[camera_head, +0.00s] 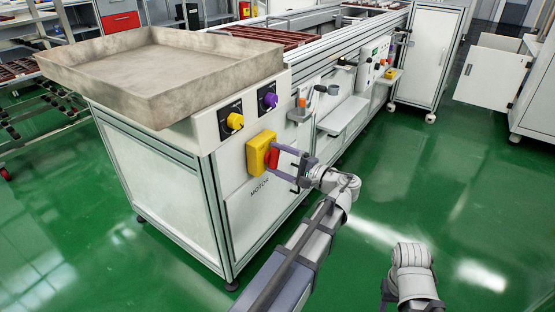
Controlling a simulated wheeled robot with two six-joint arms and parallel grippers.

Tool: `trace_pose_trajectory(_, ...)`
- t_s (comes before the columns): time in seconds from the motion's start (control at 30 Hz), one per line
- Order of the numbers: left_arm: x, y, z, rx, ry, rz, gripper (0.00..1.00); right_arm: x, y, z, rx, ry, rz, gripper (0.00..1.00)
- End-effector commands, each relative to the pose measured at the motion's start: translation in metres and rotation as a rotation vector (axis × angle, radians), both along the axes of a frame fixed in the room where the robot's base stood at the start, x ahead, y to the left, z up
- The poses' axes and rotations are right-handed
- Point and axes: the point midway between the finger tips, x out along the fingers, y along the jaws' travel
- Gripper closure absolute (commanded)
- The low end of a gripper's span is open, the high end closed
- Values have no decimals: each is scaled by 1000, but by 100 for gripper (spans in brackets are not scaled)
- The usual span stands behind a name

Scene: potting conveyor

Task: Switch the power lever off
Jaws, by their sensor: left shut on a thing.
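The power lever (272,158) is a red handle on a yellow switch box (256,150). The box is fixed to the white end panel of the conveyor bench, above the word MOTOR. My left gripper (276,160) is at the red handle, its fingers shut on it from the right. The fingers partly hide the handle, so its exact angle is hard to tell. My right arm shows at the lower right, its forearm bent down; its gripper is out of the picture.
A yellow knob (235,121) and a purple knob (270,100) sit on the panel above the switch box. A grey tray (190,75) lies on top of the bench. A small shelf (343,117) juts from the bench side. Green floor at the right is clear.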

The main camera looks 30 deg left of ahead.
Motion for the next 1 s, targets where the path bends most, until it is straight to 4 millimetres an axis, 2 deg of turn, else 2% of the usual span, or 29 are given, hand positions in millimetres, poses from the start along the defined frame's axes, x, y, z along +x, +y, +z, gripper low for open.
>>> trace_pose_trajectory(0.6,-3,0,-1,-47,-571,-1,71,0,0,0,0,0,0,50)
trace_pose_trajectory(1.0,-4,0,-1,-66,-823,0,71,0,0,-1,0,0,0,50)
